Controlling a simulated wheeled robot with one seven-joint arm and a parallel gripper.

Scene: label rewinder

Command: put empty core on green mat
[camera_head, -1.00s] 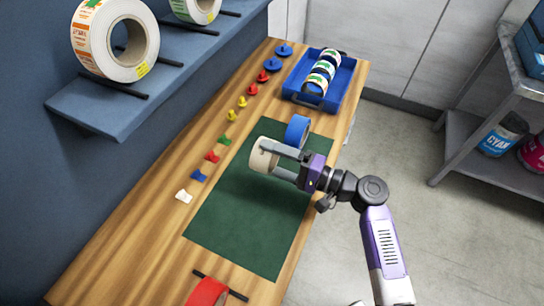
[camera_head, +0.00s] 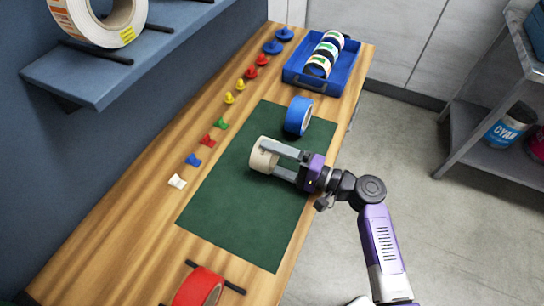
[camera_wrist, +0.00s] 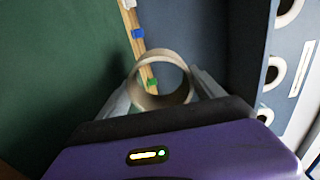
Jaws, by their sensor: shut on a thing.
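The empty core (camera_head: 261,156) is a cream cardboard ring held between the two fingers of my gripper (camera_head: 275,160). The core (camera_wrist: 160,103) also shows in the wrist view, its open hole facing the camera, with a finger on each side of it. In the head view the core appears over the upper left part of the green mat (camera_head: 240,218). Whether it touches the mat or hangs a little above it, I cannot tell. The mat (camera_wrist: 50,70) fills the left of the wrist view.
A blue tape roll (camera_head: 298,116) stands on the mat's far part. A row of coloured plugs (camera_head: 208,140) lines the bench left of the mat. A blue tray (camera_head: 323,78) with label rolls is at the far end, and a red roll (camera_head: 198,287) at the near end.

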